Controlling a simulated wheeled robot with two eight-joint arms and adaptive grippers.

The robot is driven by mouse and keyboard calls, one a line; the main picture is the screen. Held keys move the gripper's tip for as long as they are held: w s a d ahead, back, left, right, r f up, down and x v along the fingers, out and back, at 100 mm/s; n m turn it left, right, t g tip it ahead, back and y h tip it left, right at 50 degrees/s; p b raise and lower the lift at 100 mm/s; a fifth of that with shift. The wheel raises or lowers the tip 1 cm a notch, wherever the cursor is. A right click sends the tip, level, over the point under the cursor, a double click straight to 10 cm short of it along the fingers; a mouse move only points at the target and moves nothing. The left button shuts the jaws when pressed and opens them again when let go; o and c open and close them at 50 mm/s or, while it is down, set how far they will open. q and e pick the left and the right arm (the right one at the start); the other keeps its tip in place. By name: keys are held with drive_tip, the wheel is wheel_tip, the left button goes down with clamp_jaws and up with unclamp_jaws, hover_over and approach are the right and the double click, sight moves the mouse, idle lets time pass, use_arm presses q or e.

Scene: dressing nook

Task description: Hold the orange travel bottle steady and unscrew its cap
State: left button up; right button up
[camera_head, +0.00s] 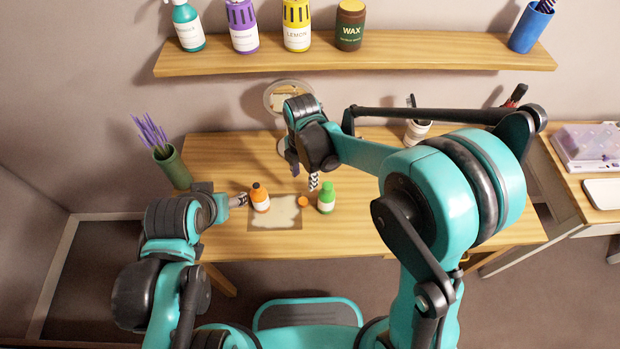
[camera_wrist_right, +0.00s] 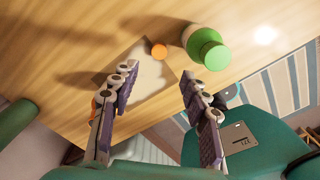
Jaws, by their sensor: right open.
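The orange travel bottle (camera_head: 261,199) stands upright near the left edge of the mat, with a white label and a dark top. An orange cap (camera_head: 303,201) lies apart from it to the right, and shows in the right wrist view (camera_wrist_right: 159,51). My left gripper (camera_head: 240,200) is at the bottle's left side; whether its fingers grip the bottle is unclear. My right gripper (camera_head: 303,179) is open and empty above the table, behind the cap. In the wrist view its open fingers (camera_wrist_right: 160,95) show, and a bit of orange is mostly hidden behind the left one.
A green bottle (camera_head: 326,198) stands right of the cap, close to it. The light mat (camera_head: 275,222) lies on the wooden table (camera_head: 350,235). A round mirror (camera_head: 287,92) and a vase with lavender (camera_head: 172,168) stand behind. A shelf (camera_head: 355,53) with several containers is above.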

drive_tip(key=s+d+r+m+t, duration=0.3)
drive_tip(key=s+d+r+m, duration=0.2)
drive_tip(key=m, duration=0.8)
drive_tip(key=s+d+r+m+t, duration=0.4)
drive_tip(key=s+d+m, duration=0.3)
drive_tip(key=d+m, duration=0.5)
drive_tip(key=shift+s+d+r+m, duration=0.2)
drive_tip(key=shift+s+r+m, duration=0.1)
drive_tip(key=shift+r+m, duration=0.5)
drive_tip(key=shift+r, duration=0.1)
